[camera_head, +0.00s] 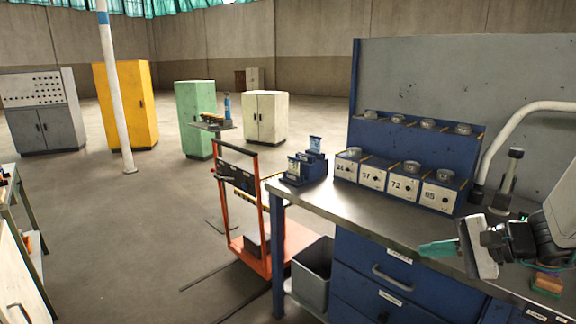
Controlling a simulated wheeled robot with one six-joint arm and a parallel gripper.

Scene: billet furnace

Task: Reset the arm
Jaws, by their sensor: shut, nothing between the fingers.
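My gripper (440,248) shows at the right side of the view, at the end of my arm, above the front edge of the workbench (335,206). Its teal-green fingers point left and are closed together. Nothing shows between them. The wrist (508,240) is dark, and the lighter arm link behind it runs off the right edge of the picture. Part of the bench top behind the wrist is hidden.
On the bench stand a blue rack with numbered boxes (372,174), a small blue holder (305,168) and a dark upright tool (508,182). An orange trolley (268,238) and a grey bin (312,270) stand left of the bench drawers. Open floor lies further left.

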